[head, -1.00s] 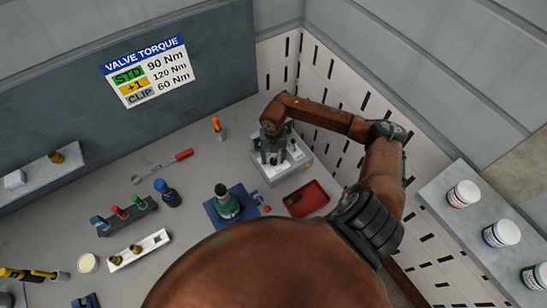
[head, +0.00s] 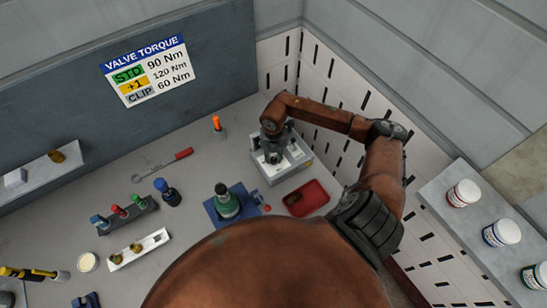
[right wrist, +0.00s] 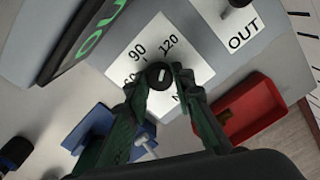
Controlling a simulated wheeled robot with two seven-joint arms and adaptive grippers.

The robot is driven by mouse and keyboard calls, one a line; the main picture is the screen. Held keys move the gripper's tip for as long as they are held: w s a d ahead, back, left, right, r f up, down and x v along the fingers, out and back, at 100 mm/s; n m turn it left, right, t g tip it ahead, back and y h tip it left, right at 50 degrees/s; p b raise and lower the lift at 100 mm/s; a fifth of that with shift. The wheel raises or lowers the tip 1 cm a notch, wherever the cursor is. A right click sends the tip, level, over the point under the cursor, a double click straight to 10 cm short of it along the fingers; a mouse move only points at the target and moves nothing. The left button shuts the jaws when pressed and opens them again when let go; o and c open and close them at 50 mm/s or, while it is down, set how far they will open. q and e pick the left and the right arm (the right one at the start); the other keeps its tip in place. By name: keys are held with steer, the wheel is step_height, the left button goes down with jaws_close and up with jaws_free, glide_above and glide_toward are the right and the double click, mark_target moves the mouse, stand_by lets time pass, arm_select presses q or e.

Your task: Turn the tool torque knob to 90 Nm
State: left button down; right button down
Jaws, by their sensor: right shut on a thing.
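The torque knob (right wrist: 160,75) is a small black round knob with a short white mark on top. It sits on a white dial plate (right wrist: 192,60) printed with 60, 90 and 120. The mark points roughly up in the right wrist view, between the 90 and the 120; the exact setting is hard to tell. My right gripper (right wrist: 161,80) has its green fingers shut on the knob, one on each side. In the head view, my right gripper (head: 272,154) is over the grey tool unit (head: 296,160) and hides the knob. My left gripper is out of view.
A red tray (head: 306,198) lies just in front of the tool unit. A blue fixture (head: 250,208) holds a green-and-black valve (head: 224,200) to its left. A VALVE TORQUE sign (head: 150,71) on the wall reads STD 90 Nm, +1 120 Nm, CLIP 60 Nm.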

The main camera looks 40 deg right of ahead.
steer(key=shift+f+n+b, duration=0.1)
steer(key=shift+n+b, duration=0.7)
steer(key=shift+b, duration=0.15)
steer(key=n+b, duration=0.5)
steer(key=shift+d+f, duration=0.1)
steer(key=n+b, duration=0.2)
steer(key=shift+n+b, duration=0.3)
steer(key=shift+r+n+b, duration=0.2)
steer(key=shift+n+b, duration=0.85)
steer(key=shift+n, duration=0.25)
steer(key=c, duration=1.7)
jaws_free()
steer(key=shift+o, duration=0.2)
